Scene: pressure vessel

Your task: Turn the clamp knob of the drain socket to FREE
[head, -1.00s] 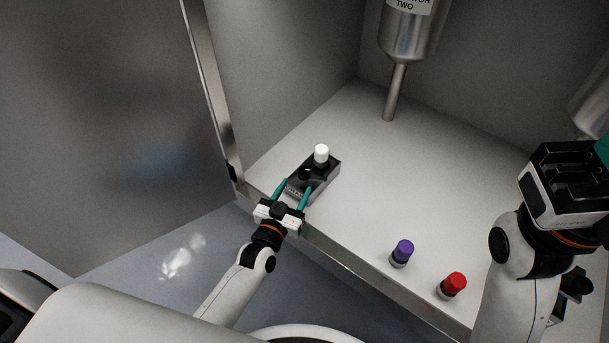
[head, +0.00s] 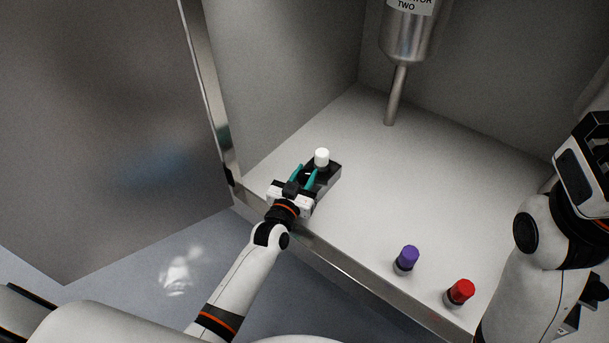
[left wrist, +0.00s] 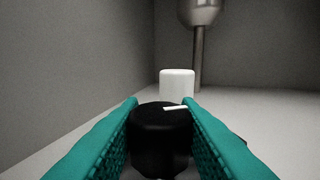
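The drain socket (head: 326,182) is a dark block on the bench near its left front edge, with a white cap (head: 322,158) on its far end. The white cap also shows in the left wrist view (left wrist: 177,85). The clamp knob (left wrist: 160,135) is round and black with a white line on top, lying nearly crosswise in the left wrist view. My left gripper (head: 305,170) has its teal fingers on both sides of the knob, seemingly touching it. The FREE marking cannot be read.
A purple-capped piece (head: 406,260) and a red-capped piece (head: 460,292) stand near the bench's front edge. A metal vessel (head: 412,35) with a thin pipe is at the back. A wall panel (head: 285,75) rises on the left. The middle of the bench is clear.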

